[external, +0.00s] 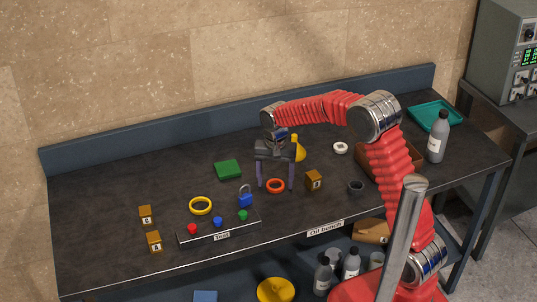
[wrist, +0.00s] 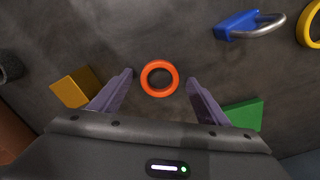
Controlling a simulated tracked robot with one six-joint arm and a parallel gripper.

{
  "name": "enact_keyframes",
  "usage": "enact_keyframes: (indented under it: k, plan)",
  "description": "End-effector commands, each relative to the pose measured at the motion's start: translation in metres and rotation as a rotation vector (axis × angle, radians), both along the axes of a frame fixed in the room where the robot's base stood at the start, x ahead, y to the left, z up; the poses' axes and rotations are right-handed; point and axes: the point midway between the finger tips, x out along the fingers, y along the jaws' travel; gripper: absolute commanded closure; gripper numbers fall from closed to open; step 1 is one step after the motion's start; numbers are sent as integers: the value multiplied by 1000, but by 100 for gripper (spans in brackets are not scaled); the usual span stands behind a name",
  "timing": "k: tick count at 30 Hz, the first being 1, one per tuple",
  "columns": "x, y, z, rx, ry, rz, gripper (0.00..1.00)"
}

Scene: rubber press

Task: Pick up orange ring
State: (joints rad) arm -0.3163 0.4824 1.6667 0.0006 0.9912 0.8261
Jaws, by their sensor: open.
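The orange ring (external: 275,180) lies flat on the dark bench. In the wrist view the orange ring (wrist: 145,78) sits between and slightly beyond my fingertips, touching neither. My gripper (external: 276,188) is open, pointing down over the ring, with its two purple fingers on either side. In the wrist view my gripper (wrist: 160,76) is empty. Its exact height above the bench is hard to tell.
A wooden cube (external: 314,180) stands just right of the ring. A blue padlock (external: 245,199) and a green block (external: 228,170) lie to its left. A yellow ring (external: 201,206) and a button panel (external: 219,233) lie further left. A yellow object (external: 300,151) stands behind my gripper.

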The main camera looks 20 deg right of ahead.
Motion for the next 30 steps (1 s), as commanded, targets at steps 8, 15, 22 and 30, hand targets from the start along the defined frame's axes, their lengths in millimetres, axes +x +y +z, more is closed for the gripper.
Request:
enact_keyframes:
  k: [8, 15, 22, 30]
  plan:
    - [0, 0, 0, 0, 0, 0, 31]
    - [0, 0, 0, 0, 0, 0, 45]
    - [0, 0, 0, 0, 0, 0, 62]
    - [0, 0, 0, 0, 0, 0, 74]
